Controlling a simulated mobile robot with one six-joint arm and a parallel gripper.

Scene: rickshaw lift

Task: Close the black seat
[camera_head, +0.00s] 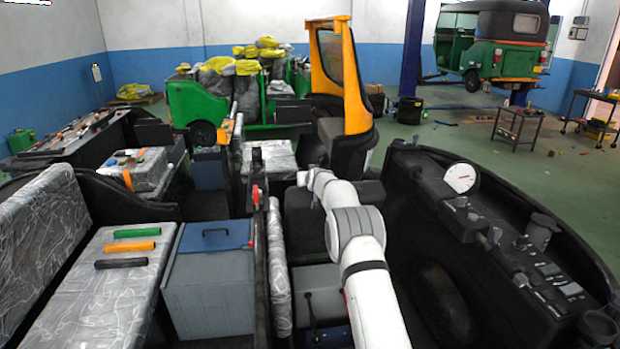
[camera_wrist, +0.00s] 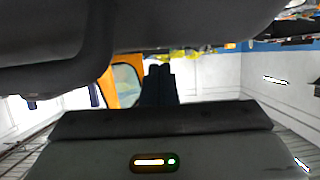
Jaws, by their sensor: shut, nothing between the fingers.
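The black seat (camera_head: 300,214) is in the middle of the head view, partly hidden behind my white arm. Its dark surface shows on both sides of the arm; I cannot tell its exact tilt. My gripper (camera_wrist: 159,72) shows in the wrist view as dark fingers held together, with nothing between them. In the head view my arm reaches forward over the seat area, and its fingers cannot be made out. A large dark grey surface (camera_wrist: 130,25) fills the top of the wrist view, close above the fingers; it may be part of the seat. I see no clear contact.
A black dashboard (camera_head: 510,235) with a white dial and controls curves along the right. A grey bin with a blue lid (camera_head: 215,235) and a wrapped bench (camera_head: 110,285) holding coloured handles stand left. An orange-framed cab (camera_head: 345,80) rises ahead. Open green floor lies beyond.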

